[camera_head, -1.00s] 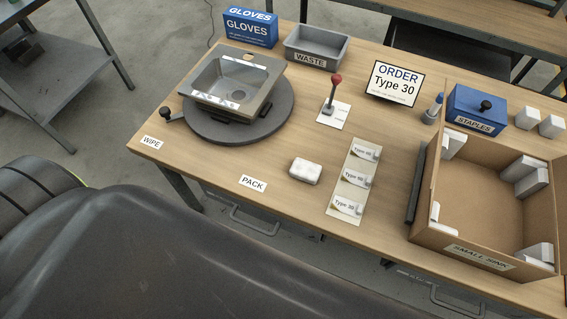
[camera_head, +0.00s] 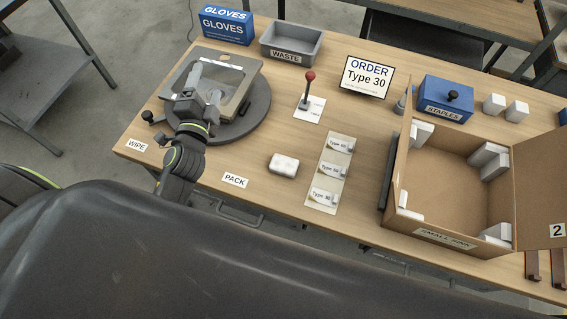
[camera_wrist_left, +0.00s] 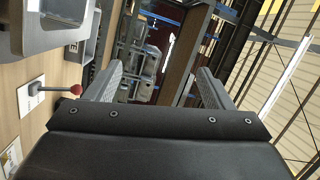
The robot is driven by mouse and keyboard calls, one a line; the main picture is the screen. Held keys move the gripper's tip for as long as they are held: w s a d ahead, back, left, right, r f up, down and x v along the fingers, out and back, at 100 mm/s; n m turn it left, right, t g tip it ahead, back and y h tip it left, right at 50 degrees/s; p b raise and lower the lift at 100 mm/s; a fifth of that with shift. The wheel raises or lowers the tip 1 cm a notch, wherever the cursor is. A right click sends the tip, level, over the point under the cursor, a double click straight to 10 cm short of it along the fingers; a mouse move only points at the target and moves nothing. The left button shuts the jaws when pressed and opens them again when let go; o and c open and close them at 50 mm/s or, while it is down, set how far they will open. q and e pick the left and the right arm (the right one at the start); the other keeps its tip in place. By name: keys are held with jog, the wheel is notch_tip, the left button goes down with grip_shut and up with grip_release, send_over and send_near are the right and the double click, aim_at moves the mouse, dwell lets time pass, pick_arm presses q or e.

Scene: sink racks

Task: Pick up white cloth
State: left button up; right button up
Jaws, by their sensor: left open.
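The white cloth (camera_head: 284,165) looks like a small folded white block. It lies flat on the table, to the right of the PACK label and left of the Type 30 cards. My left gripper (camera_head: 212,97) is over the grey sink on the turntable, to the left of the cloth and apart from it. In the left wrist view my left gripper (camera_wrist_left: 157,85) has its two fingers spread with nothing between them. The cloth cannot be made out in the left wrist view. My right gripper is not in view.
The sink (camera_head: 244,62) rests on a round turntable (camera_head: 262,112). A red-knobbed lever (camera_head: 307,90) stands behind the cloth. Bare table surrounds the cloth.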

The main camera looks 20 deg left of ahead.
pick_arm(q)
jog(key=w+d+r+m+t+h, duration=0.3)
jog(key=d+r+m+h, duration=0.4)
jog(key=d+m+h, duration=0.55)
jog(key=m+g+y+p, duration=0.1)
jog(key=m+g+y, duration=0.3)
jog(key=m+g, duration=2.15)
send_over(283, 163)
jog(key=a, duration=0.3)
jog(key=f+m+t, duration=0.1)
jog(key=f, duration=0.7)
jog(key=f+m+t, duration=0.1)
jog(key=f, duration=0.7)
jog(key=f+m+t, duration=0.1)
jog(key=f+t, duration=0.1)
jog(key=f, duration=0.5)
jog(key=shift+w+d+f+m, duration=0.2)
jog(key=shift+f+m, duration=0.1)
jog(key=shift+f, duration=0.1)
jog(key=shift+d+f, duration=0.2)
jog(key=shift+f, duration=0.35)
jog(key=shift+d+f+p, duration=0.15)
jog(key=shift+f+p, duration=0.25)
jog(key=shift+p, duration=0.15)
jog(key=p+x, duration=0.1)
jog(key=x, duration=0.2)
jog(key=shift+s, duration=0.2)
jog(key=shift+d+f, duration=0.25)
jog(key=shift+f, duration=0.4)
